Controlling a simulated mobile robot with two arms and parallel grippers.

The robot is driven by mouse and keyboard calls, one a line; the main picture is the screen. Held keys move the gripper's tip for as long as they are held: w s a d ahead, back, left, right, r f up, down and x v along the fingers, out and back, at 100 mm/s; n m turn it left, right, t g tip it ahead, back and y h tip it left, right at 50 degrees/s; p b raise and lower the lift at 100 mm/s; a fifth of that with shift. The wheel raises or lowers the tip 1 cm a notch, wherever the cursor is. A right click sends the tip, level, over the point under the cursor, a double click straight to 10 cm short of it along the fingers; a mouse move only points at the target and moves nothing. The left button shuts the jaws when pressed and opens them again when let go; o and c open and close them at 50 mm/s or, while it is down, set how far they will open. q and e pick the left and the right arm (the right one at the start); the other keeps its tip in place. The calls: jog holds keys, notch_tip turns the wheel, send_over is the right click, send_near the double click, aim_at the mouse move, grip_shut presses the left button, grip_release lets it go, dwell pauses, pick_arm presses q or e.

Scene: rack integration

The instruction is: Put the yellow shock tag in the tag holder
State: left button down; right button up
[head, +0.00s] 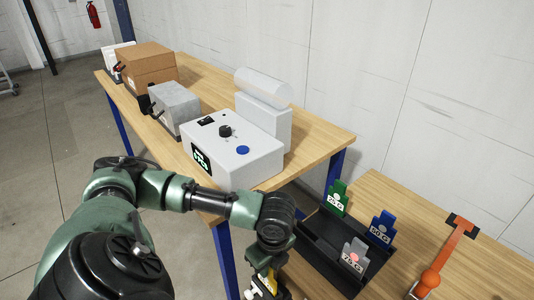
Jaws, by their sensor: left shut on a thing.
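The tag holder (315,248) is a black tray on the near right wooden table. A green tag (337,196), a blue tag (381,228) and a grey tag (354,255) stand upright in it. My left gripper (263,290) is at the bottom edge of the head view, left of the holder and apart from it in the picture. It is shut on the yellow shock tag (262,275), which is mostly hidden by the gripper and the frame edge. My right gripper is out of view.
The far table (315,142) carries a white control box (243,158), a clear cylinder on a white block, a grey machine and a brown box. A gap separates the two tables.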

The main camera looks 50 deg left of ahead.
pick_arm(q)
jog(key=c, duration=1.4)
grip_release()
jog(key=r, duration=0.5)
jog(key=d+r, duration=0.1)
jog(key=r, duration=0.1)
jog(key=shift+r, duration=0.35)
